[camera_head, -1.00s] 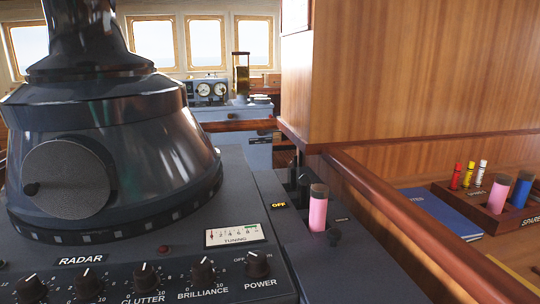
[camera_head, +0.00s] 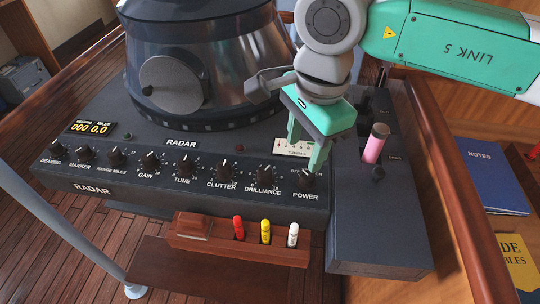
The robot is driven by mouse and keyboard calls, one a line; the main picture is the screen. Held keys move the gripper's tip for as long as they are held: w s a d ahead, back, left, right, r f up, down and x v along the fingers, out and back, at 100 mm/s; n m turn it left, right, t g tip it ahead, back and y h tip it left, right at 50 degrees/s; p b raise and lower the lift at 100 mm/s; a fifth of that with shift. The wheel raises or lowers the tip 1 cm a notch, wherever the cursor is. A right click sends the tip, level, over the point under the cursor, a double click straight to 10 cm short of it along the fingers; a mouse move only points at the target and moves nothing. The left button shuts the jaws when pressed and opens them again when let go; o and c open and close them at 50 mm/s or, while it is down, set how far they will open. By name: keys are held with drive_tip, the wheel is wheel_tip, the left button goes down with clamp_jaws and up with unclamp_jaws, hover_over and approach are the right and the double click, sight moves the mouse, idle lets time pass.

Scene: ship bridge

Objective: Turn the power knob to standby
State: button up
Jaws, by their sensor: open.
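The black power knob (camera_head: 307,181) sits at the right end of the knob row on the radar console (camera_head: 200,205), above the white POWER label. A small "OFF" mark is at its upper left; I cannot make out which mark its pointer is at. My green gripper (camera_head: 306,157) is open and points down just above and behind the power knob. Its fingertips appear close to the knob; I cannot tell whether they touch it. My gripper partly covers the tuning meter (camera_head: 282,146).
Other knobs, such as brilliance (camera_head: 263,174) and clutter (camera_head: 222,169), stand to the left. A wooden holder (camera_head: 190,238) with red, yellow and white markers is on the console's front. A pink cylinder (camera_head: 373,148) with a dark cap stands to the right. A wooden rail (camera_head: 440,190) runs beyond.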

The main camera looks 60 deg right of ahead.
sight(309, 175)
drive_tip(key=shift+s+d+g, duration=0.3)
drive_tip(key=shift+s+d, duration=0.35)
drive_tip(key=shift+s, duration=0.1)
drive_tip(key=f, duration=0.8)
drive_tip(key=shift+w, duration=0.25)
drive_tip(key=shift+c, duration=0.2)
drive_tip(key=c, duration=0.9)
